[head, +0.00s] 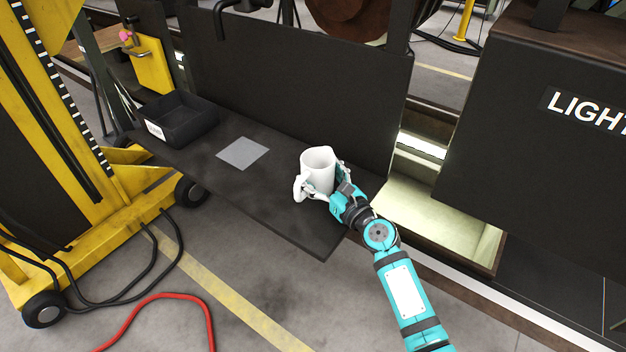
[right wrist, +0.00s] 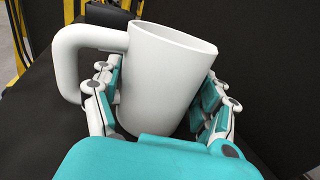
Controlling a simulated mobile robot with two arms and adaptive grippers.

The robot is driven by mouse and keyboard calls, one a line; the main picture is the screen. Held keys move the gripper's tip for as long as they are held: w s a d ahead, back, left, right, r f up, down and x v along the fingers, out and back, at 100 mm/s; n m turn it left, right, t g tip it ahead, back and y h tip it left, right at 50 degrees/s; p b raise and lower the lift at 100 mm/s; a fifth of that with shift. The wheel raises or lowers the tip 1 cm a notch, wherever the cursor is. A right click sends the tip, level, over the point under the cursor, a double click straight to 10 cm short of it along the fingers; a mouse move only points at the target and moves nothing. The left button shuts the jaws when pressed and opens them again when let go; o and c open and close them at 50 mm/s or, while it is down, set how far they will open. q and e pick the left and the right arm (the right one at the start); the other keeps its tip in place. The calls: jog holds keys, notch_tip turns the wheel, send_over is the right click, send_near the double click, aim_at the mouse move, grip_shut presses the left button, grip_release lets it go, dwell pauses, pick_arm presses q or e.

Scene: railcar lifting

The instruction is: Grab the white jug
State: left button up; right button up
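The white jug (head: 318,171) stands upright on the dark shelf (head: 288,228), near its right end. My right gripper (head: 324,190) reaches in from the lower right, with its fingers on both sides of the jug. In the right wrist view the jug (right wrist: 160,80) sits between the two fingers of the gripper (right wrist: 160,105), its handle to the left, past the left finger. The left finger appears to touch the jug; the right finger lies close along its side. Whether they press on it is hard to tell. My left gripper is not in view.
A black bin (head: 178,120) stands at the shelf's left end. A grey square plate (head: 242,153) lies between the bin and the jug. A dark upright panel (head: 300,100) rises behind the shelf. A yellow lifting machine (head: 60,200) stands at the left.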

jog(key=c, duration=0.8)
jog(key=shift+o, duration=0.2)
